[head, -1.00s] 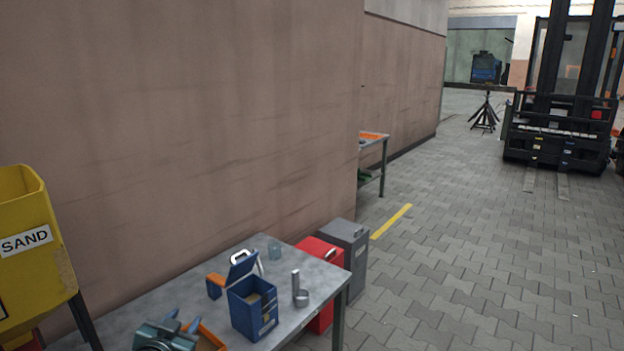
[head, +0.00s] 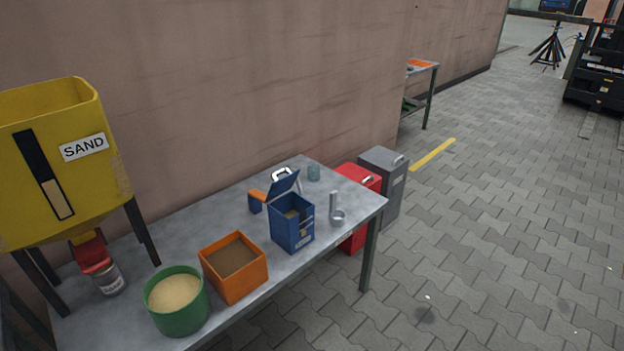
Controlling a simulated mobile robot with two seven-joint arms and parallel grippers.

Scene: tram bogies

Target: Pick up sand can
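A small grey metal can (head: 111,284) with a white label stands on the grey table at the left, beneath the red chute (head: 91,255) of a yellow hopper (head: 60,150) labelled SAND. The label on the can is small; it seems to read SAND. The lower part of the hopper's window strip shows sand-coloured fill. Neither of my grippers is in view.
On the table (head: 345,204) stand a green tub (head: 180,322) of pale sand, an orange box (head: 243,288) of brown material, a blue open-lidded box (head: 289,230) and a metal scoop (head: 336,213). Red (head: 365,178) and grey (head: 385,165) bins stand beyond. Paved floor at right is mostly clear.

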